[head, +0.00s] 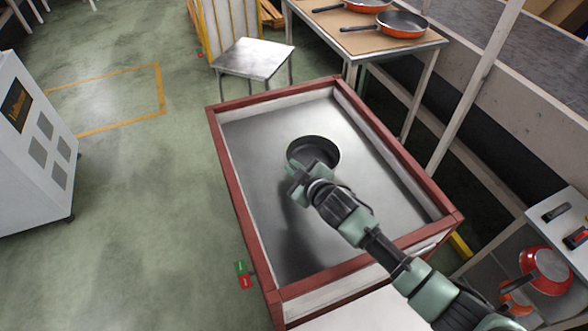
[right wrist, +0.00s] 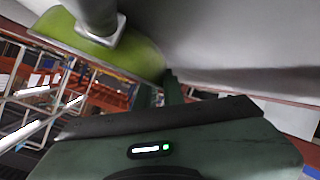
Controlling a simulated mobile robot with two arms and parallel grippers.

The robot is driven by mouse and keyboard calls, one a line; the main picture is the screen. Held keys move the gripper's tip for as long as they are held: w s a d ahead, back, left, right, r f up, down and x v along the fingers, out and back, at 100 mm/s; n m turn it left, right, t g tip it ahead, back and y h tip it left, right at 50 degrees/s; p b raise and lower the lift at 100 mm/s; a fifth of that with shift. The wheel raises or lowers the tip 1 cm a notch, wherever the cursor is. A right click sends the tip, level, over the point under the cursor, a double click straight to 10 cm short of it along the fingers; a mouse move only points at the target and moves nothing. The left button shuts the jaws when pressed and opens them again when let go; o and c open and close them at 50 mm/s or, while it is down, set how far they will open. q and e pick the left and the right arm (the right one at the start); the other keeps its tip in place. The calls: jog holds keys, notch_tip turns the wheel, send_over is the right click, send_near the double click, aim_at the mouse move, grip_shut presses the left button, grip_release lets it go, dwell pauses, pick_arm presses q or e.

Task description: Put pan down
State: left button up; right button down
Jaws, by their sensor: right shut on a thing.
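The pan (head: 318,149) has a dark inside and shows over the middle of the red-framed metal table (head: 262,185) in the head view. In the right wrist view the pan's olive-green outside (right wrist: 140,52) fills the upper left, with a grey handle piece in front of it. My right gripper (head: 304,178) is at the pan's near side, shut on the pan; the handle is mostly hidden by the gripper. I cannot tell whether the pan touches the metal surface. My left gripper is not in view.
The metal surface around the pan is clear, bounded by a raised red rim. Orange pans (head: 402,24) stand on a brown-topped table (head: 345,38) at the back. A small metal stool (head: 254,58) stands behind the rim. A shelf (head: 560,200) with a red pan (head: 548,270) is at right.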

jog(key=shift+f, duration=0.1)
jog(key=shift+f, duration=0.15)
jog(key=c, duration=1.5)
grip_release()
jog(key=shift+s, duration=0.1)
jog(key=p+v, duration=0.1)
jog(key=v, duration=1.1)
